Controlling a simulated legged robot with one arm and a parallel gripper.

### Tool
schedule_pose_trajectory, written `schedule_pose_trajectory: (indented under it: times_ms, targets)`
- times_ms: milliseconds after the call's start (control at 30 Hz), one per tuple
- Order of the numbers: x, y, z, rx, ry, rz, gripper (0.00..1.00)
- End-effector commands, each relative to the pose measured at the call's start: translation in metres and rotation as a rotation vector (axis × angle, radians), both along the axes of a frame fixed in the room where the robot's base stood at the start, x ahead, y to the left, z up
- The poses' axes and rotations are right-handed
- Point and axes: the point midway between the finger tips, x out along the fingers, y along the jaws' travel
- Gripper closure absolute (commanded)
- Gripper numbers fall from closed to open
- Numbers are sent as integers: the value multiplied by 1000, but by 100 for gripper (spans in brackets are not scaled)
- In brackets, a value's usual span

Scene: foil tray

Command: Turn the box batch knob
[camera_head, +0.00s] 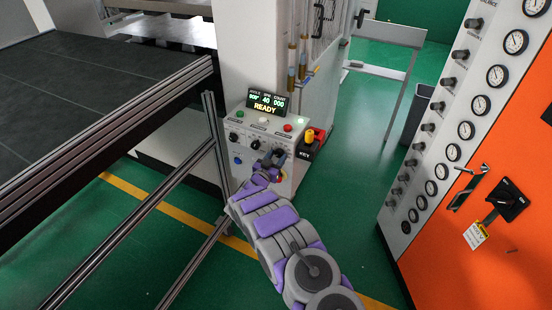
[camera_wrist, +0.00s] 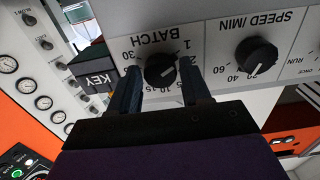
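The batch knob (camera_wrist: 160,71) is a round black dial on a white control panel, under the upside-down word BATCH in the wrist view. A numbered scale surrounds it. My gripper (camera_wrist: 158,88) is open, with one dark finger on each side of the knob. Small gaps seem to show between the fingers and the knob; I cannot tell whether either touches. In the head view, my gripper (camera_head: 272,160) is at the front of the white control box (camera_head: 247,160), and hides the batch knob there. The box's display (camera_head: 266,103) reads READY.
The speed knob (camera_wrist: 257,57) sits to the right of the batch knob in the wrist view. A black KEY box (camera_wrist: 93,68) is close on the left. An orange cabinet with a gauge panel (camera_head: 448,125) stands at right. A dark conveyor (camera_head: 80,85) is at left.

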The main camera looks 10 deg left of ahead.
Motion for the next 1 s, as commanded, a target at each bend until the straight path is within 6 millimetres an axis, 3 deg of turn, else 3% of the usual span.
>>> schedule_pose_trajectory:
  times_ms: [400,733,1000]
  targets:
    - [0,1,0,-1,0,2,91]
    - [0,2,1,54,-19,3,91]
    - [0,2,2,226,-82,3,91]
